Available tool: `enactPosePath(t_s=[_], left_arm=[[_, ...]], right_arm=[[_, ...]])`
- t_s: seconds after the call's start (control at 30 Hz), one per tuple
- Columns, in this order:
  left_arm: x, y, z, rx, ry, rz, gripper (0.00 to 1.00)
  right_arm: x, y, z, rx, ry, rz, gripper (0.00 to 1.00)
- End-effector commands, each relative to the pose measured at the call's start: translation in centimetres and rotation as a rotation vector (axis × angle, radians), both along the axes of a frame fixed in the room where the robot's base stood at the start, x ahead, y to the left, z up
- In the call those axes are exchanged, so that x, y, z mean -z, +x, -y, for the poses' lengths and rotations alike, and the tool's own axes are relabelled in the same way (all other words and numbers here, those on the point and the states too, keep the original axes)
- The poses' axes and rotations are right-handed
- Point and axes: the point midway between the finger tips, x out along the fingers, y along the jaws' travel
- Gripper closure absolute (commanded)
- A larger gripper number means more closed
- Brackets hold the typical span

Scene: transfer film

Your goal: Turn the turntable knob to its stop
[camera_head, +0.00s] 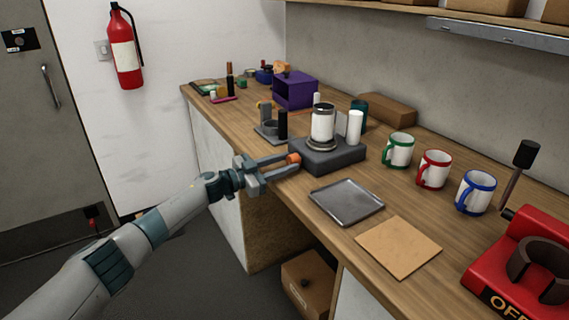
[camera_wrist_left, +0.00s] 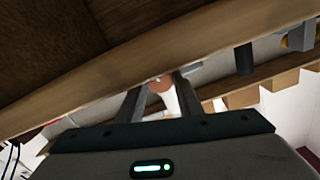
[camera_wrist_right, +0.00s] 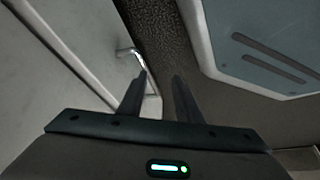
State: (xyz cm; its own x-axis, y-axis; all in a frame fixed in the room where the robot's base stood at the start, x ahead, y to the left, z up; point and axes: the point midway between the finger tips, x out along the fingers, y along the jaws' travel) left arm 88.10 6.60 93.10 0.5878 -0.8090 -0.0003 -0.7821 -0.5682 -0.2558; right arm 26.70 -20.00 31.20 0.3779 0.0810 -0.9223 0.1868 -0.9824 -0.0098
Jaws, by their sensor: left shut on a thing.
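The turntable (camera_head: 335,156) is a dark grey box on the wooden counter, with a glass jar on a round plate (camera_head: 322,146) on top. Its orange knob (camera_head: 294,158) sits at its left front side. My left gripper (camera_head: 291,163) reaches in from the left and is shut on the orange knob, which shows between its fingers. In the left wrist view the knob (camera_wrist_left: 160,85) also shows between the fingertips. My right gripper (camera_wrist_right: 160,85) shows only in its own wrist view, its fingers apart with nothing between them, facing plain panels.
A white cylinder (camera_head: 355,127) stands at the turntable's right. A grey tray (camera_head: 346,200) and a tan board (camera_head: 398,247) lie in front. Several mugs (camera_head: 433,169) stand to the right, near a red machine (camera_head: 510,262). A dark holder (camera_head: 268,131) stands behind to the left.

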Motion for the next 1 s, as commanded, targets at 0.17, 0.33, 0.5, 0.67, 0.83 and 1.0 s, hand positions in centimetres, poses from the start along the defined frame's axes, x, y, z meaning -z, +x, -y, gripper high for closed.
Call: enactPosePath(t_s=[0.17,0.33,0.5,0.67,0.83,1.0], left_arm=[[0.1,0.0,0.0,0.001,0.079,0.108,0.9],[0.0,0.0,0.0,0.0,0.099,0.136,0.9],[0.0,0.0,0.0,0.0,0.098,0.134,0.9],[0.0,0.0,0.0,0.0,0.098,0.134,0.49],[0.1,0.0,0.0,0.001,0.097,0.133,0.49],[0.1,0.0,0.0,0.001,0.089,0.122,0.49]], right_arm=[[0.2,-0.3,-0.2,0.0,0.002,-0.006,0.69],[0.3,-0.3,0.1,-0.002,-0.002,-0.009,0.69],[0.3,-0.2,0.7,-0.005,-0.01,-0.008,0.69],[0.2,-0.1,1.2,-0.007,-0.016,-0.007,0.69],[0.2,0.1,0.9,-0.004,-0.013,-0.006,0.69],[0.1,0.1,0.5,-0.003,-0.008,-0.006,0.69]])
